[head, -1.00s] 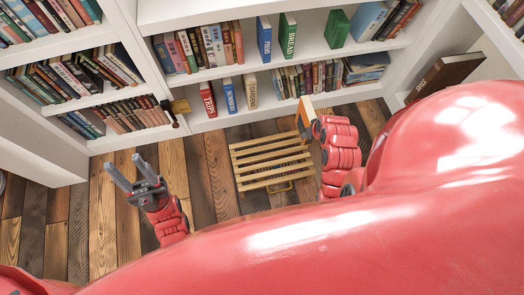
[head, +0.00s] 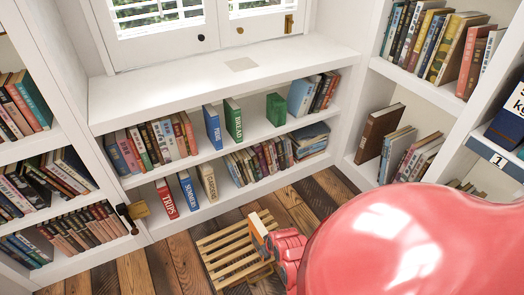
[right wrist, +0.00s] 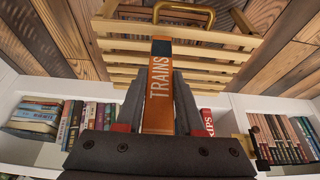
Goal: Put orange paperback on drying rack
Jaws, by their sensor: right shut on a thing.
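In the head view the book (head: 258,229) shows as a small orange and pale block at my right gripper (head: 268,237). The drying rack (head: 222,247) is a slatted light-wood frame low over the plank floor. The book overlaps the rack's right side in the head view; I cannot tell whether they touch. In the right wrist view the rack (right wrist: 215,49), with a brass handle, lies beyond the book. My left gripper is out of view.
A white bookcase (head: 240,85) with several books stands behind the rack, under a window. Other full shelves stand left (head: 75,195) and right (head: 445,95). A brass latch (head: 137,210) sticks out at the left corner. Plank floor (head: 175,262) is clear left of the rack.

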